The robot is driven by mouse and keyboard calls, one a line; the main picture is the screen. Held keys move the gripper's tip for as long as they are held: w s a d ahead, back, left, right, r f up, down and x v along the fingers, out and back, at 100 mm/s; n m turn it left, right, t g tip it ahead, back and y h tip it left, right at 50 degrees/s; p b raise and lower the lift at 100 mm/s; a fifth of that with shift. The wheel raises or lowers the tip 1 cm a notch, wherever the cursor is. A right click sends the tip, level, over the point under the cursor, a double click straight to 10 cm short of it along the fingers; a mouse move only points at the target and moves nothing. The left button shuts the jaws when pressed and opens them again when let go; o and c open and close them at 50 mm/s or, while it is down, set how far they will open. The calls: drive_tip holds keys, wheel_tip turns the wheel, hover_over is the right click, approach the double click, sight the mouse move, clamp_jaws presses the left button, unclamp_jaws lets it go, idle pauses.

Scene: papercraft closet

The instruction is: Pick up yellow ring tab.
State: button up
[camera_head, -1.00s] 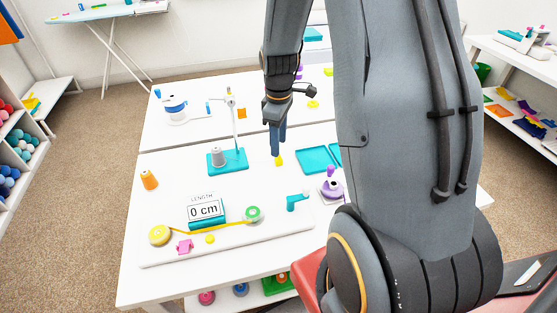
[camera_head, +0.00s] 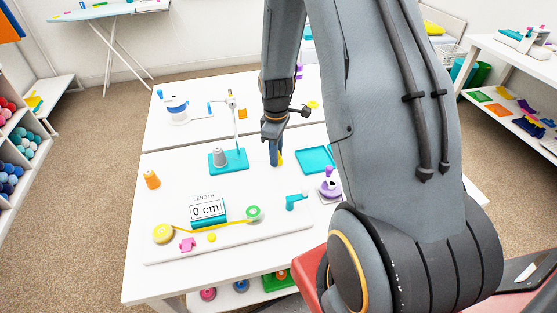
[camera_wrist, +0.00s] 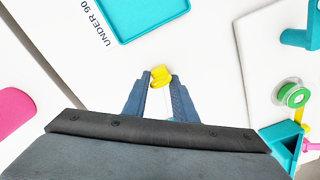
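A small yellow piece, which I take as the yellow ring tab (camera_wrist: 160,76), lies between my fingertips in the wrist view. In the head view the yellow ring tab (camera_head: 281,157) shows just right of the fingers, partly hidden by them. My gripper (camera_head: 276,160) points down at the white table, its blue-grey fingers low at the tab. In the wrist view my gripper (camera_wrist: 161,80) has its fingers apart, one on each side of the tab, with a narrow gap; firm contact is not visible.
A teal tray (camera_head: 315,159) lies right of the gripper. A teal stand with a grey spool (camera_head: 219,157) is at the left. In front is a white board with a length display (camera_head: 207,210), a yellow disc (camera_head: 163,233) and a green spool (camera_head: 253,213). A purple-topped item (camera_head: 329,188) stands at right.

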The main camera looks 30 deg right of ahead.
drive_tip(key=c, duration=0.4)
drive_tip(key=shift+r, duration=0.1)
drive_tip(key=shift+r+b, duration=1.25)
drive_tip(key=shift+r, duration=3.7)
clamp_jaws()
